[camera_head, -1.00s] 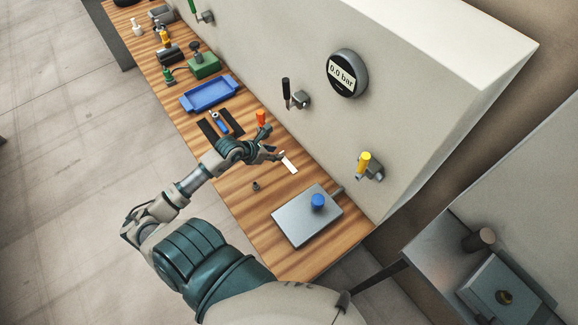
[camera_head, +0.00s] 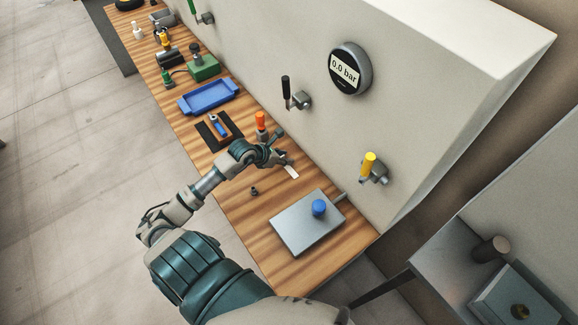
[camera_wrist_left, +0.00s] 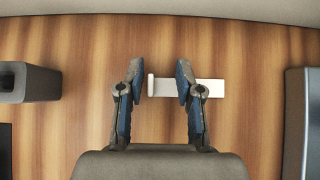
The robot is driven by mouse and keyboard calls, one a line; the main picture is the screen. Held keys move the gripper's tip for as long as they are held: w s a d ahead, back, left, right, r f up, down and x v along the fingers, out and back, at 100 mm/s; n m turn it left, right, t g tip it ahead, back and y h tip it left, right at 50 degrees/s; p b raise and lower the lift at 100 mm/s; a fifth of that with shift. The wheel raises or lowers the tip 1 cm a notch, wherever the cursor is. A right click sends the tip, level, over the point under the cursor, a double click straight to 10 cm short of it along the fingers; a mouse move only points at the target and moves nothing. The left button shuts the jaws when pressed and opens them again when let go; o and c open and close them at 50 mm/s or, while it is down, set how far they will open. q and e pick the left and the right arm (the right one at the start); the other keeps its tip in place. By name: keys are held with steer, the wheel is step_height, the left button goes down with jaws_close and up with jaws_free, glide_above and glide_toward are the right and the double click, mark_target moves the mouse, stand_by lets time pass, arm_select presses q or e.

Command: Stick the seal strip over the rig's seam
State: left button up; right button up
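The white strip (camera_head: 291,172), likely the seal strip, lies flat on the wooden bench near the panel's foot. In the left wrist view the strip (camera_wrist_left: 214,88) runs crosswise, with a small raised tab at its left end. My left gripper (camera_head: 283,147) is over the strip; it also shows in the left wrist view (camera_wrist_left: 158,72). Its two fingers are spread, with part of the strip visible between them. The right finger hides some of the strip. I see no grip on it. I cannot make out the seam. My right gripper is not in view.
A grey plate with a blue knob (camera_head: 318,207) lies at the bench's near end. An orange-topped item (camera_head: 261,121), dark mat and blue tray (camera_head: 208,97) stand farther back.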

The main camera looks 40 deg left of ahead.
arm_select(q)
steer(key=shift+a+f, duration=0.15)
steer(key=shift+a, duration=0.4)
steer(key=c, duration=0.6)
steer(key=shift+a+f, duration=0.2)
steer(key=shift+a, duration=0.25)
jaws_close()
steer(key=shift+d+r, duration=0.35)
steer(key=shift+d, duration=0.05)
steer(key=shift+d+r+p, duration=0.3)
steer(key=shift+r+p, duration=0.3)
steer(key=shift+r, duration=0.15)
steer(key=shift+r+p, duration=0.4)
steer(key=shift+r, duration=0.15)
steer(key=shift+a+r+p, duration=0.6)
steer(key=shift+r+p, duration=0.2)
steer(key=shift+r, duration=0.1)
steer(key=shift+d+r+p, duration=0.25)
steer(key=shift+r+p, duration=0.25)
steer(key=shift+r, duration=0.25)
steer(key=shift+d+r+p, duration=0.25)
steer(key=shift+r+p, duration=0.2)
steer(key=shift+r, duration=0.5)
steer(key=shift+a+f, duration=0.2)
steer(key=shift+a, duration=0.1)
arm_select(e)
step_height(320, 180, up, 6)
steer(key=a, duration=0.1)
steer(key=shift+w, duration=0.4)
